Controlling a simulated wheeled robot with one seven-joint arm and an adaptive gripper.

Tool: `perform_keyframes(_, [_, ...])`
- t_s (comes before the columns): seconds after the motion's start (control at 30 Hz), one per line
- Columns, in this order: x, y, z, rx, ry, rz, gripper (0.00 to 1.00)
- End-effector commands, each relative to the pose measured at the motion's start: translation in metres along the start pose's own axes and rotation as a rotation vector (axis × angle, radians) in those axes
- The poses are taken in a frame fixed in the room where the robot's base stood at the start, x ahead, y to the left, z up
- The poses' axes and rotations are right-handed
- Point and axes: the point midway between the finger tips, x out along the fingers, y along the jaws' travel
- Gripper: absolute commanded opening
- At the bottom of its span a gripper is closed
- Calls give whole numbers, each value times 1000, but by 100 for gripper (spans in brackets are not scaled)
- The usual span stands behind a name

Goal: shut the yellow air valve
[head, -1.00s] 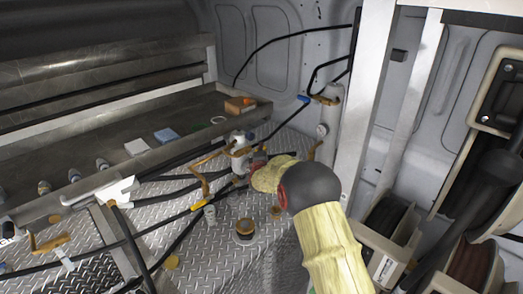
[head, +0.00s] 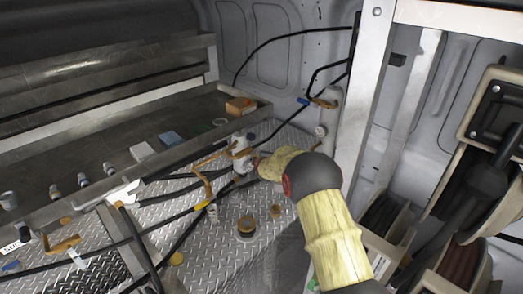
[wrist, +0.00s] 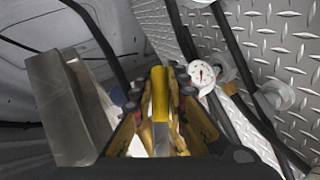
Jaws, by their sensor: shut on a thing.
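In the wrist view, a yellow handle (wrist: 160,92) stands upright between my fingertips, and my gripper (wrist: 159,103) is shut on it, with dark, red-marked fingers on either side. The handle's lower end and the valve body are hidden by the fingers. In the head view, my pale yellow arm and its dark grey joint cover the place where I grip, so the held handle cannot be made out there.
Black hoses (head: 160,216) run across the tread-plate floor (head: 215,258). A white post (head: 365,110) stands behind my arm, with hose reels (head: 462,270) to the right. A metal tray (head: 75,160) lies left. A grey metal block (wrist: 72,108) is close left of my gripper.

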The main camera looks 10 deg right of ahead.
Motion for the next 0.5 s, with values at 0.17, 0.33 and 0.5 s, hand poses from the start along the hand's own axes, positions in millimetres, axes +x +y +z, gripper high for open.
perform_keyframes(0.17, [2,-4,-2,43,15,-41,0])
perform_keyframes(0.33, [2,-8,-3,73,25,-71,0])
perform_keyframes(0.5, [3,-12,-3,102,33,-99,0])
